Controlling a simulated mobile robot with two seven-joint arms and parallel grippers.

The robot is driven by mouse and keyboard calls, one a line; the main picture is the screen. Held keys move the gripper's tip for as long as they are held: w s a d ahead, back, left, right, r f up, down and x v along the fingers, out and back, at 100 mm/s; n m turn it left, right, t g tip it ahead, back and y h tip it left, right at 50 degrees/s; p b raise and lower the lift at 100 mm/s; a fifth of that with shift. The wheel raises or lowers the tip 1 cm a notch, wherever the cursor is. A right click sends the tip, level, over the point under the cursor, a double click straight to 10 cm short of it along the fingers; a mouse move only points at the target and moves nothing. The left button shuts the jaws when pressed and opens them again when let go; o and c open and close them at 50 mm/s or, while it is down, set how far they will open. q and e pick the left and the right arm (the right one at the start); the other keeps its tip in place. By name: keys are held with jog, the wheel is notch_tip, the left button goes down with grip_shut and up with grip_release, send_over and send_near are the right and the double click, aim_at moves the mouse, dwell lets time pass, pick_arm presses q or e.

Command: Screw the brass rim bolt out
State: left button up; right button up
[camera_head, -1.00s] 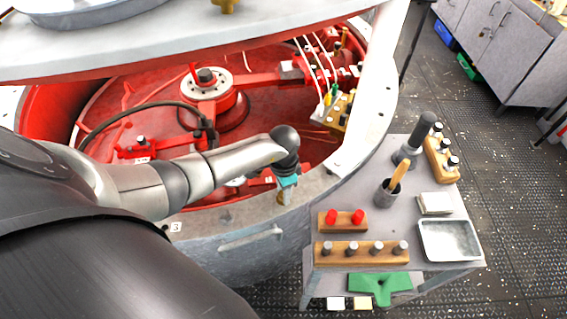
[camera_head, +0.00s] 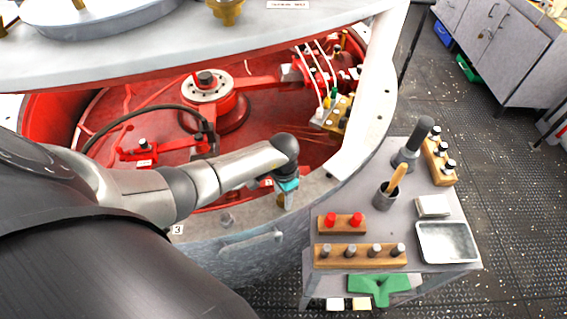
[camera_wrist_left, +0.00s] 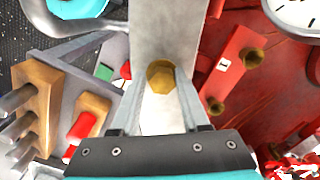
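The brass rim bolt (camera_wrist_left: 160,84) shows in the left wrist view as a hexagonal head on the pale rim (camera_wrist_left: 158,30) of the round housing. My left gripper (camera_wrist_left: 161,78) has one finger on each side of the head, both appearing to touch it. In the head view my left gripper (camera_head: 287,190) points down at the near right part of the rim (camera_head: 318,188). A bit of brass (camera_head: 281,201) shows beneath it, and the rest of the bolt is hidden there. My right gripper is in neither view.
A grey cart (camera_head: 440,252) stands right of the housing. It holds a wooden block with several pegs (camera_head: 360,256), a block with red caps (camera_head: 342,223), a cup (camera_head: 385,197) and a metal tray (camera_head: 448,242). The raised cover (camera_head: 300,45) hangs over the red interior.

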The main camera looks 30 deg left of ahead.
aim_at(283, 197)
pick_arm(q)
jog(key=o, duration=0.3)
jog(key=shift+w, duration=0.1)
jog(key=shift+o, duration=0.2)
jog(key=shift+r, duration=0.1)
jog(key=shift+r, duration=0.1)
notch_tip(283, 197, up, 15)
jog(key=p, duration=0.3)
jog(key=shift+p, duration=0.3)
